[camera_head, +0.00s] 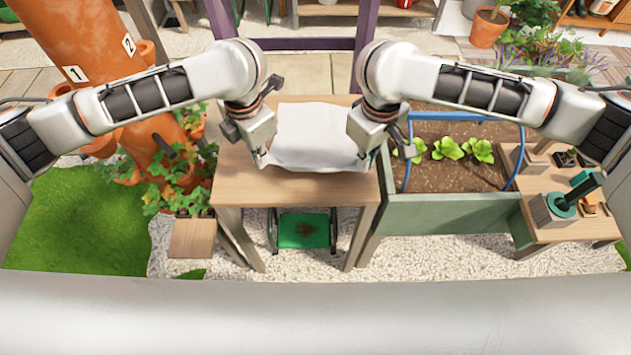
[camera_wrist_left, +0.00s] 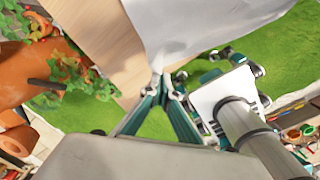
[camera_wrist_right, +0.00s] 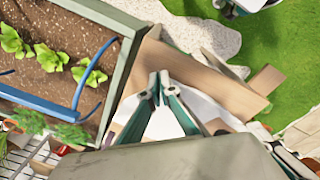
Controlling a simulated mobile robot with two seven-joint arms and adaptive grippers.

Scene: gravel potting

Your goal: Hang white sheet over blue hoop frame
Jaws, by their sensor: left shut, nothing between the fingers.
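The white sheet (camera_head: 305,135) lies bunched on the wooden table (camera_head: 290,187) between my grippers, its front edge drooping. The blue hoop frame (camera_head: 405,150) arches over the planter bed to the right; it also shows in the right wrist view (camera_wrist_right: 85,88). My left gripper (camera_head: 262,160) is shut and empty at the sheet's left edge; its closed fingertips (camera_wrist_left: 161,82) show beside the cloth. My right gripper (camera_head: 407,150) is at the sheet's right side, near the bed's left wall. Its fingertips (camera_wrist_right: 159,84) look together; I cannot see cloth pinched between them.
The green planter bed (camera_head: 450,210) holds soil and several lettuces (camera_head: 447,148). An orange planter tower (camera_head: 85,45) with leafy plants stands at left.

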